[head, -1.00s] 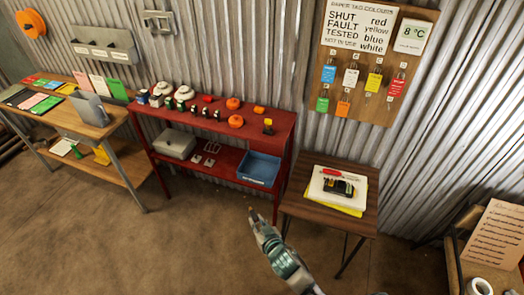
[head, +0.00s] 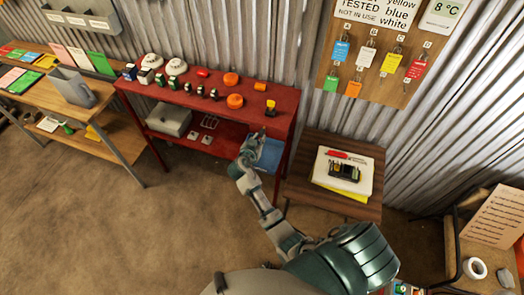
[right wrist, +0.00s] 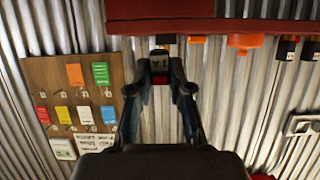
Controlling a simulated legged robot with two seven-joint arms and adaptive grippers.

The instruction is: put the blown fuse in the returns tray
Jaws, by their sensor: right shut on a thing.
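My right gripper (head: 258,138) is at the front edge of the red bench, above the lower shelf, and partly covers the blue tray (head: 268,157). That tray stands at the right end of the lower shelf; its label cannot be read now. In the right wrist view, which is upside down, the right gripper (right wrist: 160,84) is shut on a small black block with a pale mark, seemingly the fuse (right wrist: 159,63). Whether it is blown does not show. My left gripper is out of view.
The red bench (head: 225,94) carries switches, orange knobs and small blocks on top, and a grey box (head: 169,119) below. Open floor lies in front.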

